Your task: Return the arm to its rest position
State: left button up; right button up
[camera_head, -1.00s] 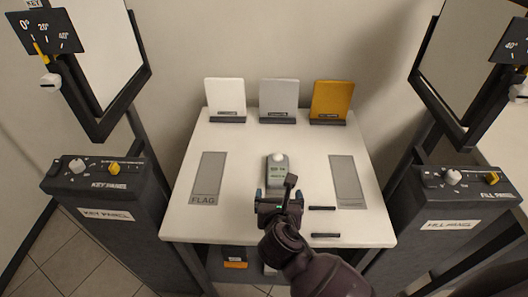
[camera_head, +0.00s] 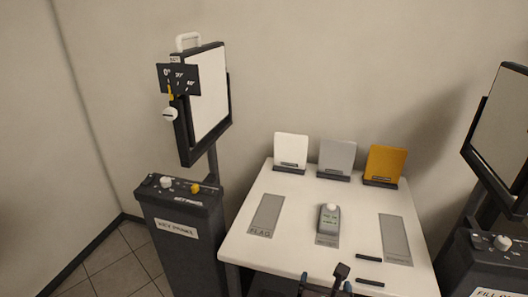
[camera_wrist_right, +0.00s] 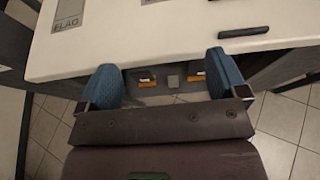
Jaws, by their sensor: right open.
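My right gripper (camera_head: 325,286) shows at the bottom edge of the head view, in front of the table's near edge. Its two blue fingers stand apart and empty in the right wrist view (camera_wrist_right: 163,78), with the table's front edge and a lower shelf beyond them. The rest of the right arm is below the head frame. A grey handheld meter with a white dome (camera_head: 328,220) stands on the white table (camera_head: 290,235), clear of the gripper. My left gripper is in neither view.
White (camera_head: 291,150), grey (camera_head: 337,156) and orange (camera_head: 386,162) cards stand along the table's back. Two black bars (camera_head: 368,257) lie near the front right. The key panel (camera_head: 180,210) stands left and the fill panel (camera_head: 492,265) right, both close to the table.

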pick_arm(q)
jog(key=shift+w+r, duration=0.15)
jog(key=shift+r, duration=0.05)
pick_arm(e)
jog(key=s+d+f+m+g+y, duration=0.1)
jog(key=s+d+f+m, duration=0.5)
jog(key=m, duration=1)
jog(key=s+d+f+m+y, duration=0.2)
jog(key=s+d+f+m, duration=0.3)
jog(key=s+m, duration=0.6)
jog(key=d+m, duration=0.2)
jog(key=m, duration=0.2)
jog(key=shift+d+f+m+g+y, duration=0.3)
jog(key=shift+d+f+m+g, duration=0.05)
jog(key=shift+f+m+g, duration=0.05)
